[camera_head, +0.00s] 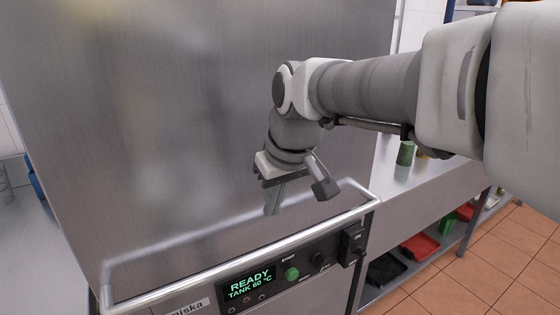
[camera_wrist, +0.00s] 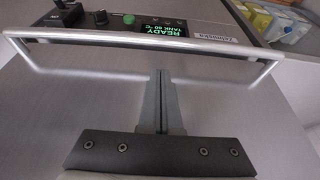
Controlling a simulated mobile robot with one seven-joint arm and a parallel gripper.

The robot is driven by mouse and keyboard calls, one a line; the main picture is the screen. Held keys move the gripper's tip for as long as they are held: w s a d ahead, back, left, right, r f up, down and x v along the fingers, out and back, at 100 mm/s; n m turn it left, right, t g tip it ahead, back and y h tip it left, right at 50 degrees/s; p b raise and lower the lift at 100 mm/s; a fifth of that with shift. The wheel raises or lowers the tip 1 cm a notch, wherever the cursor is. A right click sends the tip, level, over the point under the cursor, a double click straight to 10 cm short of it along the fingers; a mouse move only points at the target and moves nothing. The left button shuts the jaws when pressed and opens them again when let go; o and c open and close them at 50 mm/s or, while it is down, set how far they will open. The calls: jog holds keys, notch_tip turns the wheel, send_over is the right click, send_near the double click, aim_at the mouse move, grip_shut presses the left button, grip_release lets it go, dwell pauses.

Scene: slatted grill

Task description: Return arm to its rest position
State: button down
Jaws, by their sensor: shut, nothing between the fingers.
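My gripper (camera_head: 272,208) hangs at the end of my arm, pointing down, in front of a tall stainless steel machine door (camera_head: 150,120). A horizontal bar handle (camera_head: 240,243) crosses the front of the machine, below and in front of the gripper. In the wrist view, my gripper (camera_wrist: 160,75) has its fingers together with nothing between them. Its tips show just short of the handle bar (camera_wrist: 120,37); I cannot tell whether they touch it.
Below the handle is a control panel with a display (camera_head: 249,284) reading READY, TANK 60 °C, and a green button (camera_head: 292,273). To the right, a steel counter (camera_head: 395,190) holds a green container (camera_head: 405,153). A red tray (camera_head: 420,246) lies on a lower shelf. Tiled floor is clear at right.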

jog(key=s+d+r+m+t+h+p, duration=0.1)
jog(key=s+d+r+m+p, duration=0.1)
jog(key=s+d, duration=0.5)
jog(key=s+d+r+m+t+h+p, duration=0.1)
jog(key=s+d+r+m+p, duration=0.1)
jog(key=s+d+m+p, duration=0.2)
jog(key=s+d+p, duration=0.2)
jog(key=s+d, duration=0.2)
jog(key=d, duration=0.1)
jog(key=shift+p, duration=0.3)
jog(key=shift+s+a, duration=0.1)
dwell(0.5)
